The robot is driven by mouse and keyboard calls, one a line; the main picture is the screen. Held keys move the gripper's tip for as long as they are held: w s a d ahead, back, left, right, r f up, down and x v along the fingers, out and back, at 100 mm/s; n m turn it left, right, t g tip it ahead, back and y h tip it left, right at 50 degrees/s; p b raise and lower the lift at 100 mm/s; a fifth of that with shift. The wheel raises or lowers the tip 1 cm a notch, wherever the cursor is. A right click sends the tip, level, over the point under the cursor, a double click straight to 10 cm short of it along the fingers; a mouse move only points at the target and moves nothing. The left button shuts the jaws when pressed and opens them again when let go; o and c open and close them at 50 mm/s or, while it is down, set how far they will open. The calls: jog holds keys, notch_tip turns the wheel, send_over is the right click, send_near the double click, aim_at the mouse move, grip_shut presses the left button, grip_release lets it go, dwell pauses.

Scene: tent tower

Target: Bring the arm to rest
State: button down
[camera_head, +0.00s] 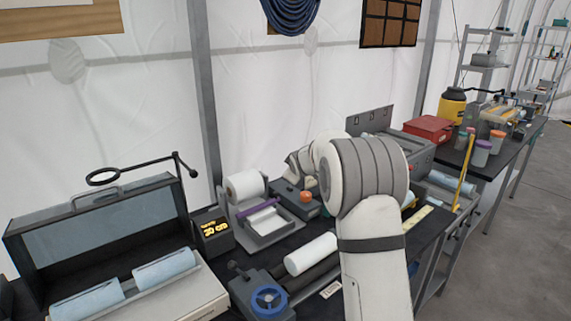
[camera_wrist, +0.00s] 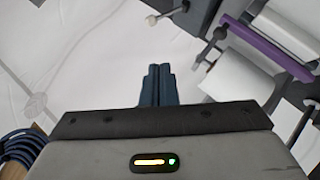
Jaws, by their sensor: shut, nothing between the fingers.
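My white arm stands in the middle of the head view, folded over the dark workbench (camera_head: 411,255); it hides my gripper's fingers there. In the wrist view my gripper (camera_wrist: 158,72) shows its two dark fingers pressed together, with nothing between them. Behind the fingers are the white tent wall (camera_wrist: 110,40) and, tilted, some bench equipment. I cannot tell how far the fingers are from that equipment.
A roll holder with a purple bar (camera_head: 262,212), a small lit display (camera_head: 213,232) and a device with a blue handwheel (camera_head: 269,300) crowd the bench. A glass-fronted case (camera_head: 100,235) stands left. A red box (camera_head: 428,128) sits farther right. The floor (camera_head: 520,230) at right is clear.

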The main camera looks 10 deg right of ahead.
jog(key=s+a+r+m+g, duration=0.1)
jog(key=s+r+m+g, duration=0.15)
jog(key=s, duration=1.55)
jog(key=s+a+r+m+g, duration=0.1)
jog(key=s+m+g, duration=0.25)
jog(key=s, duration=1.45)
jog(key=s+f+m+g, duration=0.1)
jog(key=s+f, duration=0.1)
jog(key=s, duration=0.6)
jog(key=s+a+f+m+g, duration=0.1)
jog(key=s+f+m, duration=0.1)
jog(key=s, duration=0.6)
jog(key=shift+f+g+y, duration=0.3)
